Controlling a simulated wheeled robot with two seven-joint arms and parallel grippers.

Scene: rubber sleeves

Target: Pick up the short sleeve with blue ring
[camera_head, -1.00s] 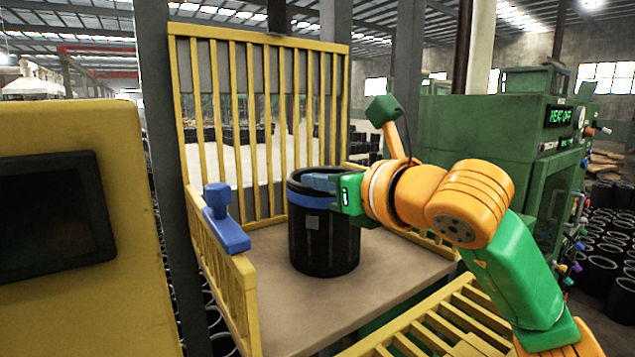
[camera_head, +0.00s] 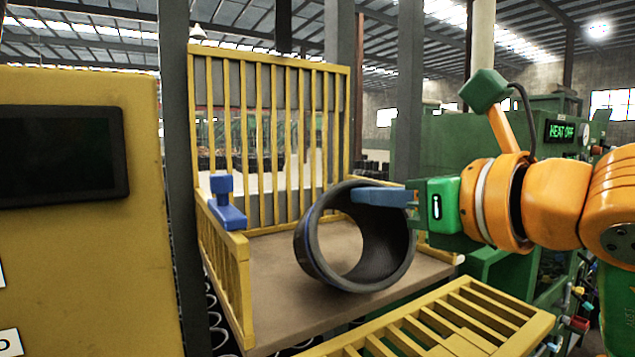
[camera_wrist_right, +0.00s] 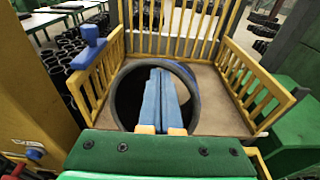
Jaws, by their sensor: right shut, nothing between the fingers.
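The black sleeve (camera_head: 385,245) is tipped over on the brown platform, with its round open end facing me. A thin blue band (camera_head: 307,240) shows along its left outer side. My right gripper (camera_head: 360,196) has its blue fingers shut and empty, across the upper right of the sleeve's rim. Whether they touch the rim cannot be told. In the right wrist view the fingers (camera_wrist_right: 160,78) lie together over the opening of the sleeve (camera_wrist_right: 125,98). My left gripper is not in view.
The platform (camera_head: 285,265) has a yellow barred fence (camera_head: 270,120) at its back and low side rails. A blue block (camera_head: 227,210) sits on the left rail. A yellow cabinet (camera_head: 80,260) stands at left, and a green machine (camera_head: 450,140) at right.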

